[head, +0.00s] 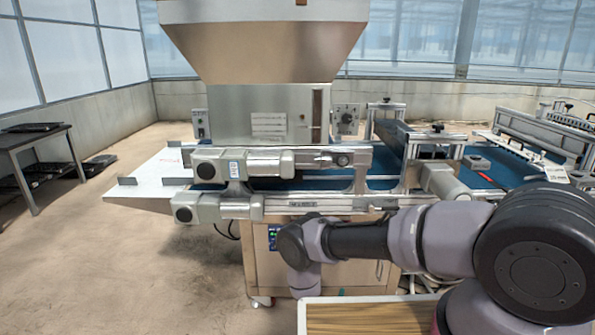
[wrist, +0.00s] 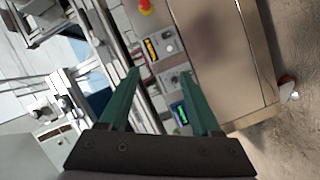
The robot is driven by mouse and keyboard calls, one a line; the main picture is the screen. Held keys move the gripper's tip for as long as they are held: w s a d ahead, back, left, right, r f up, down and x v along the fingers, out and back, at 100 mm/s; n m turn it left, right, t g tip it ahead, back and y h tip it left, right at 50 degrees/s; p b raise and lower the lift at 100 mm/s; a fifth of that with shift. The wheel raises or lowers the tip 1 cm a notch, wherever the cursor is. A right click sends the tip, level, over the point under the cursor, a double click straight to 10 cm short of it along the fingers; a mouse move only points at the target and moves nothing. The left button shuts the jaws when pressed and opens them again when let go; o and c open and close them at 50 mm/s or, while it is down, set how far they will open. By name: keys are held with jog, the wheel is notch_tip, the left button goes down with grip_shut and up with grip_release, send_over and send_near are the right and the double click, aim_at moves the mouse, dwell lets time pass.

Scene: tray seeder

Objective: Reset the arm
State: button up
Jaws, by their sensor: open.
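My gripper (wrist: 160,98) shows in the wrist view with two green fingers spread apart and nothing between them. It faces the side of the tray seeder's steel cabinet (wrist: 222,60), with a small control panel (wrist: 168,55) and a green-lit display (wrist: 180,113) beyond the fingers. In the head view my arm reaches in from the right, in front of the tray seeder (head: 265,110), and bends downward at the wrist. The gripper's fingers are hidden in the head view.
A red emergency button (wrist: 145,7) sits near the panel. A wood-topped surface (head: 365,318) lies below my arm. The blue conveyor (head: 390,150) runs behind the arm. A dark table (head: 35,140) stands at far left; the floor (head: 120,260) at left is clear.

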jog(key=w+a+r+m+g+y, duration=0.15)
jog(key=w+a+r+m, duration=0.25)
jog(key=w+r, duration=0.6)
jog(key=w+a+r+m+g, duration=0.2)
jog(key=w+a+r+m, duration=0.15)
jog(key=w+r, duration=0.75)
notch_tip(320, 180, up, 28)
jog(key=d+m+g+y, duration=0.1)
jog(key=d+m+y, duration=0.2)
jog(key=y, duration=0.1)
jog(key=s+d+r+g+y, duration=0.1)
jog(key=s+d+r, duration=0.2)
jog(key=s+r, duration=0.6)
jog(key=s+d+r+g+y, duration=0.1)
jog(key=s+d+r, duration=0.35)
jog(key=r, duration=0.75)
jog(key=s+d+r, duration=0.1)
jog(key=s+d, duration=0.1)
jog(key=s, duration=0.7)
jog(key=s+d+r+m+g, duration=0.1)
jog(key=s+d+r, duration=0.1)
jog(key=s, duration=0.8)
jog(key=s+d+r+m+g, duration=0.1)
jog(key=s+d+r, duration=0.1)
jog(key=s, duration=0.8)
jog(key=shift+d, duration=0.9)
